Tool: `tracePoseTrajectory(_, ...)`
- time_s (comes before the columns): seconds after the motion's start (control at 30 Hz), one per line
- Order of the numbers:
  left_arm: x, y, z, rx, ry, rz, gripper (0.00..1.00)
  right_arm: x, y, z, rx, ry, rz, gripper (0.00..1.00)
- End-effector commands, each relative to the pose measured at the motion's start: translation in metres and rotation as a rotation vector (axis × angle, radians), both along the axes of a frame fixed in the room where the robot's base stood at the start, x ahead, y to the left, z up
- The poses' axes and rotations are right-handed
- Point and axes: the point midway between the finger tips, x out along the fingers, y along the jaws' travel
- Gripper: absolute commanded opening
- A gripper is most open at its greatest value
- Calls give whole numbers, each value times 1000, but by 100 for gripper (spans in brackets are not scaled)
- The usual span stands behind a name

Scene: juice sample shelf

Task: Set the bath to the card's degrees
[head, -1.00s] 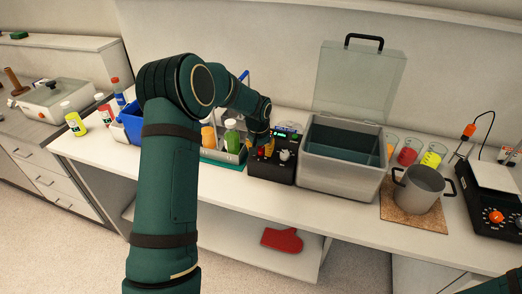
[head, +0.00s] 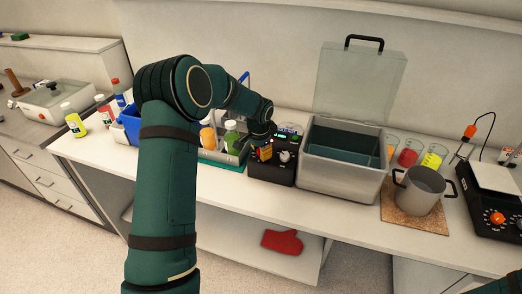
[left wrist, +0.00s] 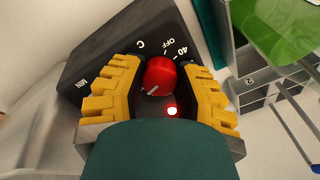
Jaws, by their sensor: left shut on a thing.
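The water bath is a grey tank (head: 342,180) with its clear lid (head: 360,82) raised. Left of it stands its black control box (head: 268,174), with a small lit green display (head: 287,136) and a pale knob (head: 285,156). My left gripper (head: 265,151) is at the front of this box. In the left wrist view its yellow fingers (left wrist: 158,88) are shut on a red knob (left wrist: 160,74) from both sides. The knob has a pale pointer mark, and the dial shows "OFF", "40", "C" and "MIN". A red lamp glows beside the knob. The display digits are too small to read. I cannot make out a card.
Bottles in a rack (head: 222,157) stand close left of the control box, and a blue bin (head: 130,120) is farther left. Beakers (head: 409,155), a pot (head: 421,190) and a black hotplate (head: 492,205) are on the right. A red mitt (head: 283,241) lies on the lower shelf.

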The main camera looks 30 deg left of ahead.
Motion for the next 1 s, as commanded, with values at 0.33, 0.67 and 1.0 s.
tracePoseTrajectory(0.33, -3, 0, -4, 3, 12, -18, 0, 0, 0, 0, 0, 0, 0, 47)
tracePoseTrajectory(0.67, -2, 0, -3, 4, 9, -17, 66, 0, 0, 0, 0, 0, 0, 47)
tracePoseTrajectory(1.0, -1, 0, 5, 5, 2, -16, 66, 0, 0, 0, 0, 0, 0, 47)
